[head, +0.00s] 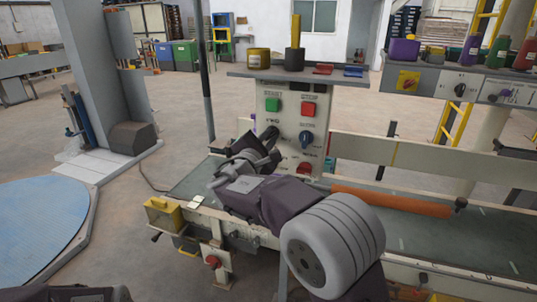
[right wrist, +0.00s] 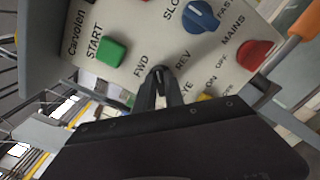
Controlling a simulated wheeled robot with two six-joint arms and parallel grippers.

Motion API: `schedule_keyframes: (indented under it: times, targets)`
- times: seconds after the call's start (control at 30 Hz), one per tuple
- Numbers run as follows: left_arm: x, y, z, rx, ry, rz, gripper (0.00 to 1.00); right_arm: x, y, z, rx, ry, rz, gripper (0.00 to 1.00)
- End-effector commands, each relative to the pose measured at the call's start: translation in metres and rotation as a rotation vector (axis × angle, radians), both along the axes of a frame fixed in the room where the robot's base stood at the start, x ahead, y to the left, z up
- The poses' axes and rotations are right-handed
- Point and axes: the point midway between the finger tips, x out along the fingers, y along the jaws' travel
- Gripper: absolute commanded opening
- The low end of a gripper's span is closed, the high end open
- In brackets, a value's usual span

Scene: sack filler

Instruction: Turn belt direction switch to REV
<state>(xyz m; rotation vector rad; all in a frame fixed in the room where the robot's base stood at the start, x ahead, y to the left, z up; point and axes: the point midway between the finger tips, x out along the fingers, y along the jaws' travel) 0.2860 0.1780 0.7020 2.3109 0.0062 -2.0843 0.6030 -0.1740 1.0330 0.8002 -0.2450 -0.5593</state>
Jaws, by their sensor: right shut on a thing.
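The control panel (head: 288,122) stands behind the belt, with a green START button (head: 273,104), a red STOP button (head: 308,109) and a blue speed knob (head: 306,138). My right gripper (head: 268,138) reaches the panel's left side and covers the direction switch there. In the right wrist view, the gripper's dark fingers (right wrist: 161,78) are shut on the small dark belt direction switch (right wrist: 158,70), between the FWD and REV labels. The fingers hide most of the switch, so I cannot tell which way it points.
A red MAINS knob (right wrist: 253,53) and a yellow part (right wrist: 206,97) sit near the gripper on the panel. Yellow and black containers stand on the shelf (head: 330,76) above. An orange roller (head: 392,203) lies along the belt at right. A second panel (head: 462,86) stands farther right.

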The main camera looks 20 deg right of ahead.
Motion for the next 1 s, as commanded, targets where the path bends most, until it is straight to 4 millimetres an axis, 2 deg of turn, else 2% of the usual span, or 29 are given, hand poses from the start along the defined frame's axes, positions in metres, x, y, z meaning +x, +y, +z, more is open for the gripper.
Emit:
schedule_keyframes:
  times: [0.03, 0.4, 0.7, 1.0]
  targets:
    - [0.0, 0.0, -0.019, 0.0, 0.0, 0.0, 0.36, 0.0, 0.0, -0.01, 0.036, -0.026, 0.0, 0.0]
    - [0.0, 0.0, -0.075, 0.0, 0.0, 0.0, 0.36, -0.001, -0.001, -0.01, 0.321, -0.217, 0.0, 0.0]
    - [0.0, 0.0, -0.104, 0.0, 0.0, 0.0, 0.36, 0.0, -0.001, -0.008, 0.503, -0.338, 0.0, 0.0]
    - [0.0, 0.0, -0.117, 0.0, 0.0, 0.0, 0.36, 0.0, -0.001, -0.006, 0.603, -0.404, -0.001, 0.0]
